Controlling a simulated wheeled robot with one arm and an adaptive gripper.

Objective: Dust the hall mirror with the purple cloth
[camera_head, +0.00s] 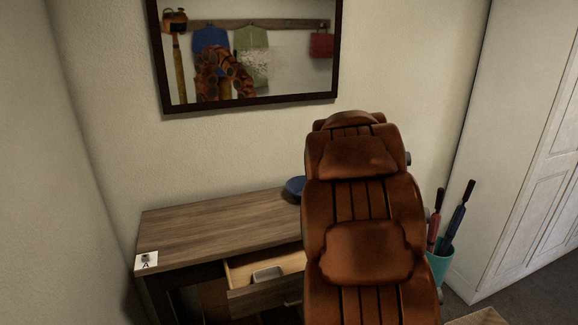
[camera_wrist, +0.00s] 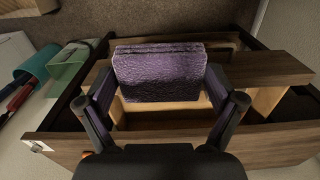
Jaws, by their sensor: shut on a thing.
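The hall mirror (camera_head: 250,101) hangs on the wall in a dark frame at the top of the head view. Its glass reflects hanging coats and a red bag, and a pale speckled patch (camera_head: 257,60) shows right of centre. In the wrist view, the purple cloth (camera_wrist: 160,75) is a folded, textured block between the fingers of my gripper (camera_wrist: 162,100), which is shut on it. The cloth is over the open drawer area of the desk.
A wooden desk (camera_head: 200,222) stands below the mirror, its drawer (camera_head: 265,295) open with a small grey tray (camera_head: 268,273) inside. A blue dish (camera_head: 295,187) sits on top, partly hidden by my arm. A teal holder (camera_head: 439,265) with umbrellas stands right, near a white wardrobe (camera_head: 520,170).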

